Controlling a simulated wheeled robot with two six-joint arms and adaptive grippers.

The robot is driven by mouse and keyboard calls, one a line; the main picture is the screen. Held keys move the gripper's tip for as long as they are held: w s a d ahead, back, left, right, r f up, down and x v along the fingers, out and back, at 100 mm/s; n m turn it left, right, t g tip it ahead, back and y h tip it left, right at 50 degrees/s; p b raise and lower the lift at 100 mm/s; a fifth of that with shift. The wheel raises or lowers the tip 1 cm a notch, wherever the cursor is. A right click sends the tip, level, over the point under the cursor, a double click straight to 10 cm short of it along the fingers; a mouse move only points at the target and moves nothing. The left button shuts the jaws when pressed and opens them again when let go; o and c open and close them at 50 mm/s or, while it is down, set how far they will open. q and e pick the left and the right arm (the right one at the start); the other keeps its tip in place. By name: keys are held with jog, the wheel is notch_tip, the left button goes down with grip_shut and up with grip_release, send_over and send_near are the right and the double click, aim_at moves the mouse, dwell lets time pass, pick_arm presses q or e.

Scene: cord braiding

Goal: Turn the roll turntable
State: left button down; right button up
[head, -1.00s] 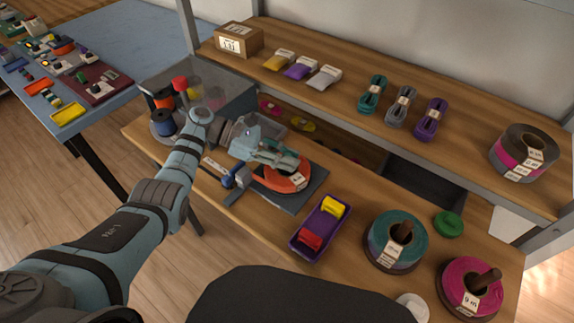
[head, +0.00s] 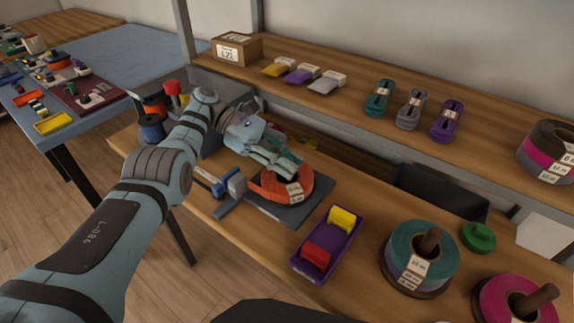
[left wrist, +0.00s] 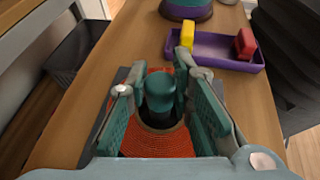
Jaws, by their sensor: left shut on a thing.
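The orange cord roll (head: 267,187) lies flat on the dark turntable base (head: 322,186) on the workbench, with a white label (head: 294,191) on its near side. My left gripper (head: 287,165) is over the roll's middle. In the left wrist view, its two teal fingers (left wrist: 160,80) stand on either side of an upright teal knob (left wrist: 160,98) in the centre of the orange roll (left wrist: 155,146), and the gripper is shut on this knob. In the head view the gripper hides the knob. My right gripper is not in view.
A purple tray (head: 297,267) with a yellow and a red piece stands right of the turntable. A blue-handled tool (head: 208,181) lies left of it. Teal (head: 400,240) and magenta (head: 487,300) rolls stand farther right. A shelf (head: 345,105) runs behind, with cord bundles and a box (head: 237,47).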

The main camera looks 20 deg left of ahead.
pick_arm(q)
jog(key=c, duration=1.6)
grip_release()
jog(key=shift+c, duration=0.2)
jog(key=shift+o, duration=1.2)
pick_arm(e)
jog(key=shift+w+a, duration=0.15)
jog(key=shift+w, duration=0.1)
